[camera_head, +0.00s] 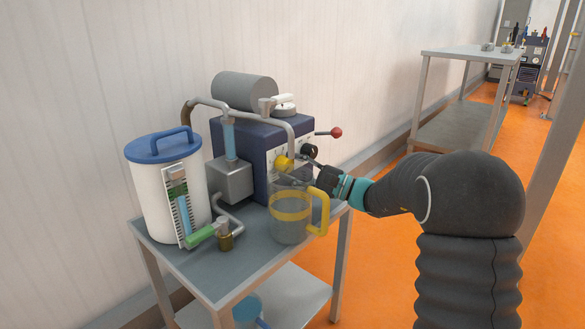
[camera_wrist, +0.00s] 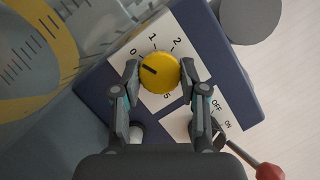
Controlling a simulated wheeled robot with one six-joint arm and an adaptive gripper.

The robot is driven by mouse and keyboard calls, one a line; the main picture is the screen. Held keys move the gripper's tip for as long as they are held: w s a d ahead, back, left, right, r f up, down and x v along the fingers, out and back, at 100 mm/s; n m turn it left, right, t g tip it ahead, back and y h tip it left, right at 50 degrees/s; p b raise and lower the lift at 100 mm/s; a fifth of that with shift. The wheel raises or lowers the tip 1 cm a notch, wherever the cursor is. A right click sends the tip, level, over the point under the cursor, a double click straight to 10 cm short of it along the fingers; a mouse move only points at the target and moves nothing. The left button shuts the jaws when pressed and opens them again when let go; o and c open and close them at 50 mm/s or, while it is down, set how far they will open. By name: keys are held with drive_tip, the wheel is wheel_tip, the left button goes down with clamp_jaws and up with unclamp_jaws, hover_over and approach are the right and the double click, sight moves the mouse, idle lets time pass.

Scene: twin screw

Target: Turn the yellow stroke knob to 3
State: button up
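The yellow stroke knob (camera_head: 284,163) sits on the front of the blue pump housing (camera_head: 257,141). In the wrist view the knob (camera_wrist: 164,75) is round, with a dark pointer line aimed to the upper left, about at the 0 mark. The white dial plate shows 0, 1, 2 and a 5; the other marks are hidden. My gripper (camera_wrist: 160,74) is open, with one finger on each side of the knob. In the head view my gripper (camera_head: 314,172) is just right of the knob. I cannot tell if the fingers touch it.
A clear jug with a yellow handle (camera_head: 322,210) stands just below the knob. A red-tipped lever (camera_head: 336,132) juts out beside the OFF/ON plate (camera_wrist: 222,115). A white tank with a blue lid (camera_head: 160,146) stands left on the grey table (camera_head: 190,268).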

drive_tip(key=shift+c, duration=0.6)
drive_tip(key=shift+m, duration=0.3)
drive_tip(key=shift+s+a+f+m+t+p, duration=0.1)
drive_tip(key=shift+m+t+p, duration=0.3)
drive_tip(key=shift+m+t, duration=0.8)
drive_tip(key=shift+w+r+m+t+p, duration=0.1)
drive_tip(key=shift+m+t+p, duration=0.3)
drive_tip(key=shift+m, duration=1.55)
drive_tip(key=shift+s+a+f+m+t+p, duration=0.1)
drive_tip(key=shift+m+t+p, duration=0.3)
drive_tip(key=shift+m+t, duration=0.8)
drive_tip(key=shift+d+m+g, duration=0.1)
drive_tip(key=shift+m+g, duration=0.2)
drive_tip(key=shift+m, duration=0.35)
drive_tip(key=o, duration=1.1)
drive_tip(key=shift+o, duration=0.2)
